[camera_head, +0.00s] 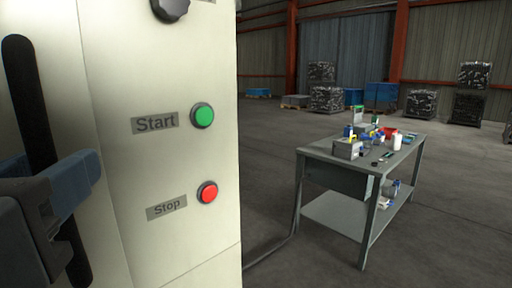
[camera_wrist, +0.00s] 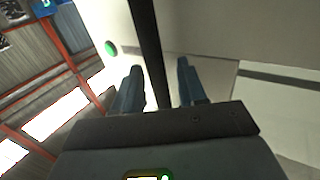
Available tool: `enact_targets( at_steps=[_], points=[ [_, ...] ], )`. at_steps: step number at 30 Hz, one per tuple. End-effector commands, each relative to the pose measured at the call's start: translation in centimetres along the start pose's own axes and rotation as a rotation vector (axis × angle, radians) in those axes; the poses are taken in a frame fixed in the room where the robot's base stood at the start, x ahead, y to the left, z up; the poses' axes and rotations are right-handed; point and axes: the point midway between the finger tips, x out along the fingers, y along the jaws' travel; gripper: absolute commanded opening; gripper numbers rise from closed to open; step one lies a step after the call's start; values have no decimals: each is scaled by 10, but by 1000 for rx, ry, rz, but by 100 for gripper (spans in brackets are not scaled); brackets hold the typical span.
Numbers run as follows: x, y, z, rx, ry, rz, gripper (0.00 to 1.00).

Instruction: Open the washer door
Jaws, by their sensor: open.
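The washer (camera_head: 165,65) is a cream cabinet filling the left of the head view. A long black bar handle (camera_head: 29,100) runs down the panel at its left edge, which looks like the door (camera_head: 60,40). A seam separates this panel from the button panel, and I see no gap there. My gripper (camera_head: 52,175) is at the handle's lower half with blue fingers. In the wrist view my gripper (camera_wrist: 160,68) is open, and the black handle (camera_wrist: 149,45) passes between its two fingers. Whether either finger touches the handle I cannot tell.
A green Start button (camera_head: 202,115) and a red Stop button (camera_head: 208,192) sit right of the handle, below a dark knob (camera_head: 170,8). A grey workbench (camera_head: 335,175) with several small items stands farther right. Floor (camera_head: 270,180) between is mostly clear.

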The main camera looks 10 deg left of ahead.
Motion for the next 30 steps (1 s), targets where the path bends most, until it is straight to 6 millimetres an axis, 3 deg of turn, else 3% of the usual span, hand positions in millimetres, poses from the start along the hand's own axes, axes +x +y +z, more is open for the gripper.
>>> enact_targets(
  at_steps=[11,23,30],
  points=[
    [6,0,0,1,0,-1,40],
    [6,0,0,1,1,-1,2],
    [6,0,0,0,1,-1,0]
  ],
)
